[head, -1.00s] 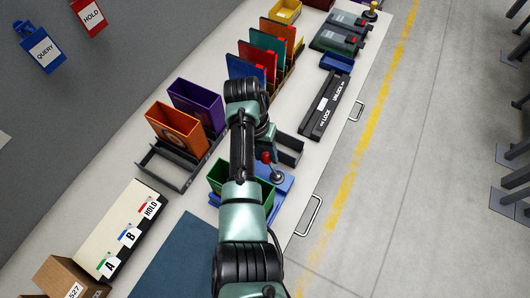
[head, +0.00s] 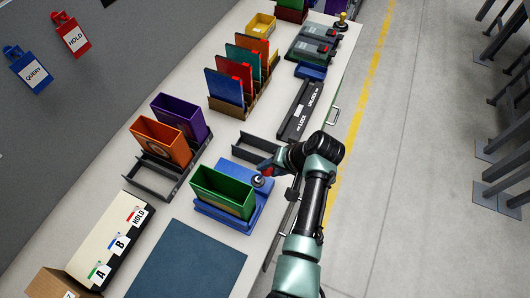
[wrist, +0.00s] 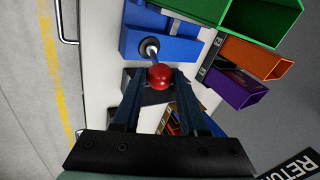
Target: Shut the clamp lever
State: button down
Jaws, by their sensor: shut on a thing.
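The clamp is a blue fixture (head: 232,213) on the bench, with a green open bin (head: 222,192) seated on it. Its lever has a round grey pivot (head: 262,182) at the fixture's right end. In the wrist view the lever's metal rod (wrist: 151,48) rises from the blue base (wrist: 160,42) to a red ball knob (wrist: 160,77). My gripper (wrist: 160,80) is shut on the red knob, one dark finger on each side. In the head view my gripper (head: 270,166) is small and partly hidden by my wrist. The bin stands upright on the fixture.
A black tray (head: 252,150) lies just behind the lever. Orange (head: 160,140) and purple (head: 182,117) bins stand to the left. A dark lock/unlock panel (head: 302,110) lies behind my wrist. A blue mat (head: 190,262) lies in front. The bench's right edge has handles.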

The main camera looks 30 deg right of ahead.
jog(key=shift+s+d+f, duration=0.25)
jog(key=shift+s+f, duration=0.05)
jog(key=shift+s, duration=0.1)
jog(key=shift+s+f, duration=0.1)
jog(key=shift+c, duration=2.3)
grip_release()
jog(key=shift+d, duration=0.1)
jog(key=shift+r, duration=0.2)
jog(key=b+v, duration=0.2)
jog(key=v, duration=1)
jog(key=shift+r, duration=0.3)
jog(key=shift+s+d, duration=0.1)
jog(key=shift+s, duration=0.05)
